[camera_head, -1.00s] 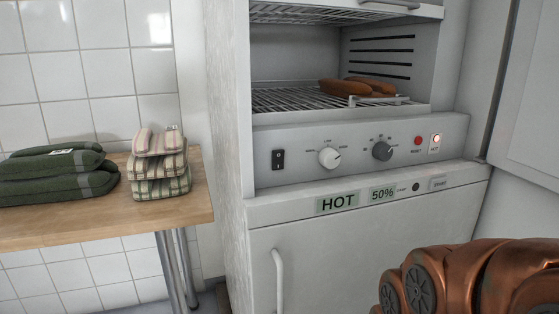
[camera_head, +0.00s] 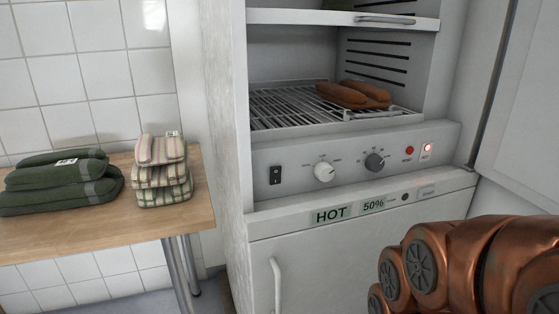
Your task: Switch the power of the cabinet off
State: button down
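The white cabinet (camera_head: 350,215) stands in the middle of the view. Below the panel, labels read "HOT" and "50%". My copper-coloured arm fills the lower right, in front of the cabinet's lower part and apart from the switch. My gripper is not in view.
Brown sausage-like items (camera_head: 353,94) lie on a wire rack (camera_head: 285,106) in the open compartment. A wooden table (camera_head: 80,232) at the left bears folded green cloths (camera_head: 60,190) and checked cloths (camera_head: 161,175). An open white door (camera_head: 522,120) stands at the right.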

aim_at(275, 172)
jog(key=z, duration=1.8)
jog(key=k, duration=1.45)
jog(key=u, duration=1.95)
jog(key=i, duration=0.5)
jog(key=z, duration=0.1)
